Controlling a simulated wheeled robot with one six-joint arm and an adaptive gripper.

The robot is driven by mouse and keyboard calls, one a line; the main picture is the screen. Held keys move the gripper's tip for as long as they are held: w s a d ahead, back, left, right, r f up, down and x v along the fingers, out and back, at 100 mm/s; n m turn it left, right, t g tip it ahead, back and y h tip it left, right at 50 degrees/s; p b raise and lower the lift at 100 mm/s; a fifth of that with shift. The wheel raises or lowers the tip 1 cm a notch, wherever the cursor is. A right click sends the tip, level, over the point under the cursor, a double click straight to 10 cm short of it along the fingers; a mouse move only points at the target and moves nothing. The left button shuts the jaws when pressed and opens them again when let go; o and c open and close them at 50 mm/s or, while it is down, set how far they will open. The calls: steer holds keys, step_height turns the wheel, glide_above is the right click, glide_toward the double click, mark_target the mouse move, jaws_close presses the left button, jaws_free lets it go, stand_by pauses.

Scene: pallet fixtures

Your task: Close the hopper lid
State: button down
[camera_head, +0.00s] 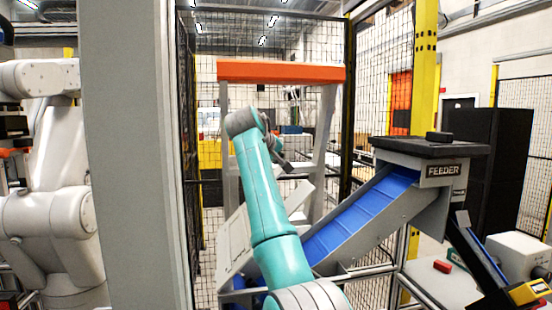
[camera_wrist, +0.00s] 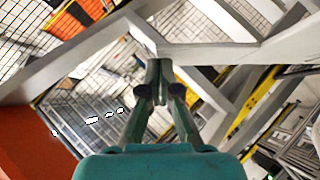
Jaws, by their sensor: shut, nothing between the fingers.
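The feeder hopper (camera_head: 440,175) is a grey box with a "FEEDER" label at the right, above a blue sloping conveyor (camera_head: 360,215). Its dark lid (camera_head: 430,148) looks flat across the top, with a small black block like a handle (camera_head: 438,136) on it. My gripper (camera_head: 285,166) is raised in the middle of the head view, well left of the hopper and apart from it. In the wrist view my gripper (camera_wrist: 158,66) has its fingers together with nothing between them. The hopper and lid cannot be made out in the wrist view.
A grey ladder-like frame with an orange top (camera_head: 282,71) stands behind my arm. Black mesh fencing and a yellow post (camera_head: 425,70) stand behind the conveyor. A grey pillar (camera_head: 125,150) and a white robot arm (camera_head: 50,215) are at left. A dark cabinet (camera_head: 495,160) stands right of the hopper.

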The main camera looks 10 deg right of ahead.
steer(key=shift+d+f, duration=0.1)
steer(key=d+f+m+y, duration=0.1)
steer(key=d+f+y, duration=0.2)
steer(key=d+f, duration=0.2)
steer(key=d+f+m+y, duration=0.2)
steer(key=d+f, duration=0.4)
steer(key=f, duration=0.6)
steer(key=shift+f+g+y, duration=0.3)
steer(key=shift+g+y, duration=0.1)
steer(key=shift+y, duration=0.2)
steer(key=shift+m, duration=0.3)
steer(key=shift+r, duration=0.1)
